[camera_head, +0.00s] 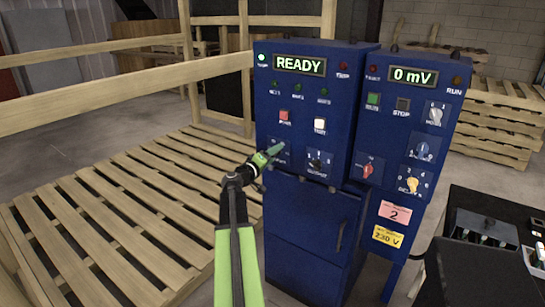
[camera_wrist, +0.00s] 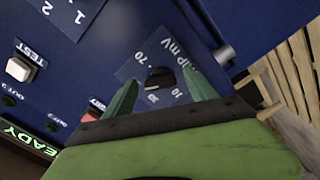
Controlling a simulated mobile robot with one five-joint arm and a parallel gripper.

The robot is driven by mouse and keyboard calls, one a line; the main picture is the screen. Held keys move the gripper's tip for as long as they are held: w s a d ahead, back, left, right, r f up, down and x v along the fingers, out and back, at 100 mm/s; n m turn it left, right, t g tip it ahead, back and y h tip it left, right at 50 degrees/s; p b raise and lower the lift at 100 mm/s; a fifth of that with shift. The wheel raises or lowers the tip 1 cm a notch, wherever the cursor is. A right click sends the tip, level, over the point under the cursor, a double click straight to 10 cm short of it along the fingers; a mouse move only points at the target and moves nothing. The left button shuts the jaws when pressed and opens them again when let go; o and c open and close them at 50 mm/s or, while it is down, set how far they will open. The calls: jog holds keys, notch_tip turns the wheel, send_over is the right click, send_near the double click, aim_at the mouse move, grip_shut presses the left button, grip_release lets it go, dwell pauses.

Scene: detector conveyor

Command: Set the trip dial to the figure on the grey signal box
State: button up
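The trip dial (camera_wrist: 158,78) is a small black knob on a plate lettered "...IP mV", with 70 and 10 readable and other figures small. My gripper (camera_wrist: 160,77) is open, its two green fingers on either side of the knob; I cannot tell whether they touch it. In the head view my gripper (camera_head: 277,151) is at the lower left of the left blue panel and largely covers the dial. A grey box (camera_head: 487,226) stands on the black table at right; no figure on it is readable, and I cannot tell if it is the signal box.
The left cabinet's display (camera_head: 300,65) reads READY; the right display (camera_head: 413,76) reads 0 mV. Other knobs and buttons sit close by, including a black knob (camera_head: 319,163) right of my gripper. A wooden pallet (camera_head: 110,225) and rails lie left.

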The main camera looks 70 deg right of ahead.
jog(key=shift+a, duration=0.1)
jog(key=v, duration=1.7)
jog(key=shift+w+a, duration=0.1)
